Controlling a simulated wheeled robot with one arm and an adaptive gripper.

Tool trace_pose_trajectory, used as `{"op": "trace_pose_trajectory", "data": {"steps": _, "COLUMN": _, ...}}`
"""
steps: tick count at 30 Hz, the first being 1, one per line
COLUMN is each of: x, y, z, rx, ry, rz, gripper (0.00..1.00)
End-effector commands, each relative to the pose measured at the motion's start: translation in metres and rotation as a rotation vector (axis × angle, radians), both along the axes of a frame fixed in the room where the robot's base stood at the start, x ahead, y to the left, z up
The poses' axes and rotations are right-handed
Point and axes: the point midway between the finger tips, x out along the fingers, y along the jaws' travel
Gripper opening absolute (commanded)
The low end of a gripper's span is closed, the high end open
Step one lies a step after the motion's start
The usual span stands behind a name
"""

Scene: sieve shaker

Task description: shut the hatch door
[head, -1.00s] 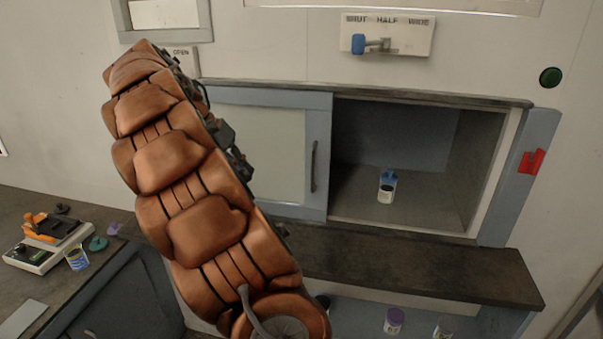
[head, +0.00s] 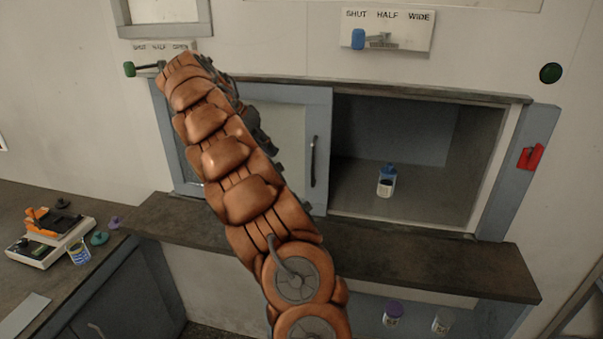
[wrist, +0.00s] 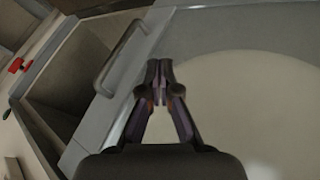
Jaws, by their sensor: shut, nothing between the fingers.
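The hatch door (head: 285,190) is a blue-grey framed sliding panel with a pale pane and a dark vertical handle (head: 313,162). It covers the left part of the hatch, and the right part stands open. In the wrist view the door's pale pane (wrist: 250,110) fills the right side, and its handle (wrist: 120,58) is up and left of the fingertips. My gripper (wrist: 159,68) is shut and empty in front of the door, to one side of the handle and apart from it. In the head view my arm hides the gripper and part of the door.
A blue-capped bottle (head: 386,182) stands inside the open hatch (head: 440,190). A dark ledge (head: 420,262) runs below. A red latch (head: 530,156) is on the right frame. Lever panels (head: 410,30) are above. A counter with a scale (head: 50,240) is at left.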

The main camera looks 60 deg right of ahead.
Motion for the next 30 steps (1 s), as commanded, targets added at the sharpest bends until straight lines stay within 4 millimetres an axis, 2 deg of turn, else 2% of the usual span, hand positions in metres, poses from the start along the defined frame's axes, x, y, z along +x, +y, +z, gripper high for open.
{"op": "trace_pose_trajectory", "data": {"steps": 16, "x": -0.02, "y": -0.017, "z": -0.031, "rx": 0.002, "ry": 0.005, "rz": -0.004, "gripper": 0.0}}
{"op": "trace_pose_trajectory", "data": {"steps": 26, "x": -0.039, "y": -0.034, "z": -0.065, "rx": 0.005, "ry": 0.007, "rz": -0.005, "gripper": 0.0}}
{"op": "trace_pose_trajectory", "data": {"steps": 30, "x": -0.047, "y": -0.036, "z": -0.064, "rx": 0.0, "ry": 0.004, "rz": -0.003, "gripper": 0.0}}
